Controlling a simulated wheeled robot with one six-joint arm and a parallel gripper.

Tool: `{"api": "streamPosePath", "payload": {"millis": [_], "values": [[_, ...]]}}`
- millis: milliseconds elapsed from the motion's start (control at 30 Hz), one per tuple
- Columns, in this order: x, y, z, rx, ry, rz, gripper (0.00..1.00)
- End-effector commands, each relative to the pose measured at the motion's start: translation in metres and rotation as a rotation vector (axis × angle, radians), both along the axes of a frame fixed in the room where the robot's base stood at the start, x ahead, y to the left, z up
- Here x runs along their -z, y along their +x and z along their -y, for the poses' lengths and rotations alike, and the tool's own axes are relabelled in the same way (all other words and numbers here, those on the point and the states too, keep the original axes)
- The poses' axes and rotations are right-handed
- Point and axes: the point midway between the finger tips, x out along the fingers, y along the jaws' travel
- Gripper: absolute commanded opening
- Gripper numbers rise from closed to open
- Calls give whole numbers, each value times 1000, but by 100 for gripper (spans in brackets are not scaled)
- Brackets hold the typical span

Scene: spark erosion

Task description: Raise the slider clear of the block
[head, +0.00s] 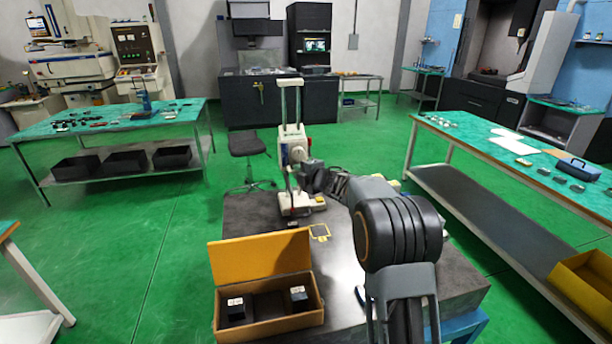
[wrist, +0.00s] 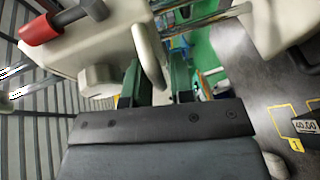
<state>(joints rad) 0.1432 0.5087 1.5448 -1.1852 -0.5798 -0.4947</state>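The height gauge's pale slider (head: 295,147) sits on two upright columns above its white base (head: 296,204). My gripper (head: 312,180) is beside the gauge, just right of the slider, partly hidden by my arm. A block marked 40.00 (wrist: 306,126) shows at the right edge of the wrist view, by a yellow outline. Whether the slider touches the block is hidden.
An open wooden box (head: 268,323) with black blocks is at the front left. A red-gripped handle (wrist: 40,29) is at the wrist view's upper left. Green-topped benches stand either side.

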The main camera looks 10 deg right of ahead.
Motion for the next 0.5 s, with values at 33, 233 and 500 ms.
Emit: {"api": "streamPosePath", "payload": {"millis": [33,233,500], "values": [[-1,-4,2,1,0,0,22],[-8,-36,16,3,-1,2,22],[-19,-85,36,2,-1,2,22]]}}
